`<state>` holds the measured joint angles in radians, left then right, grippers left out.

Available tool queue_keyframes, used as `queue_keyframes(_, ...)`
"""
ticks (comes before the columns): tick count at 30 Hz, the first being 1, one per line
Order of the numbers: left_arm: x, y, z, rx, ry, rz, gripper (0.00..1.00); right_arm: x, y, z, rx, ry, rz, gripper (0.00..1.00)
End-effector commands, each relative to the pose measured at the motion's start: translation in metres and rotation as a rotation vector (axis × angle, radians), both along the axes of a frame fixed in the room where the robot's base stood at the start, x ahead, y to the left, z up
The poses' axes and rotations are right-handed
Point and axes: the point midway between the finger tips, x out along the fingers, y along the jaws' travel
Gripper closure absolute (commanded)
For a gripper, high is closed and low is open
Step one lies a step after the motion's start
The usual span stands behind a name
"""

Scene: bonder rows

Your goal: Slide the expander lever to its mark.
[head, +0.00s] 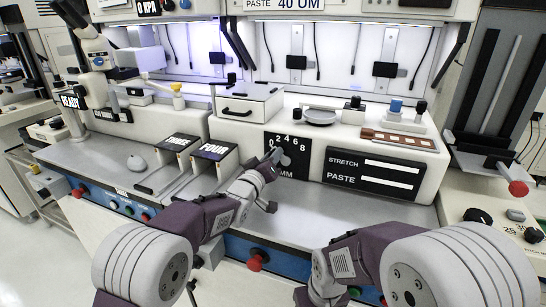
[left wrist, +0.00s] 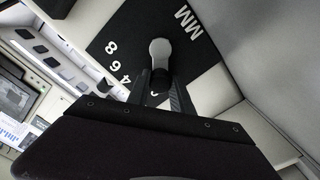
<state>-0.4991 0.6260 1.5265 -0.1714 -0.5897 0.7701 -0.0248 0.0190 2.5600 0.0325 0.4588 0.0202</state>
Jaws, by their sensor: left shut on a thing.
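The expander lever (left wrist: 160,52) is a pale grey arm with a round hub and a dark knob end. It sits on a black dial panel (head: 292,172) marked 0 to 8 and MM. My left gripper (head: 272,157) is shut on the lever's knob end and partly hides it in the head view. In the left wrist view, the gripper (left wrist: 158,84) has a finger on either side of the knob. The lever points to the low-number side, away from the 6 and 8. The exact number is hidden. My right gripper is not visible.
A black STRETCH and PASTE panel (head: 374,174) is right of the dial. A brown strip (head: 398,139) and a round grey plate (head: 319,117) lie on the ledge. Black-fronted FOUR (head: 214,151) and THREE (head: 180,143) slots stand left.

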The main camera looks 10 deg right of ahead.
Motion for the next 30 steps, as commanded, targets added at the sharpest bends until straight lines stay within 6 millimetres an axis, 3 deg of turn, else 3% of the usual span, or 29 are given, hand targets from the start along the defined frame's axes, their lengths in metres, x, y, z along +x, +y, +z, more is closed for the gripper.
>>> queue_keyframes(2, 0.001, 0.002, -0.004, 0.006, 0.007, 0.004, 1.0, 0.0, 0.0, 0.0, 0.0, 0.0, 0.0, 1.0)
queue_keyframes(3, 0.001, 0.002, -0.004, 0.006, 0.007, 0.003, 0.7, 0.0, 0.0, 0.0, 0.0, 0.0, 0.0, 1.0)
queue_keyframes(5, 0.001, 0.002, -0.004, 0.006, 0.007, 0.003, 0.54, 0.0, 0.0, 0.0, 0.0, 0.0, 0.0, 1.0)
queue_keyframes(6, 0.001, 0.001, -0.004, 0.005, 0.006, 0.003, 0.52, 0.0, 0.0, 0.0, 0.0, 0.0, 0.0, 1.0)
queue_keyframes(17, -0.004, 0.003, 0.0, 0.002, 0.001, 0.001, 0.52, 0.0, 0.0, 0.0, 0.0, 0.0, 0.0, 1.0)
queue_keyframes(30, -0.064, 0.044, -0.001, 0.004, 0.004, 0.002, 0.52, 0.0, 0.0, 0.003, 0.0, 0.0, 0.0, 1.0)
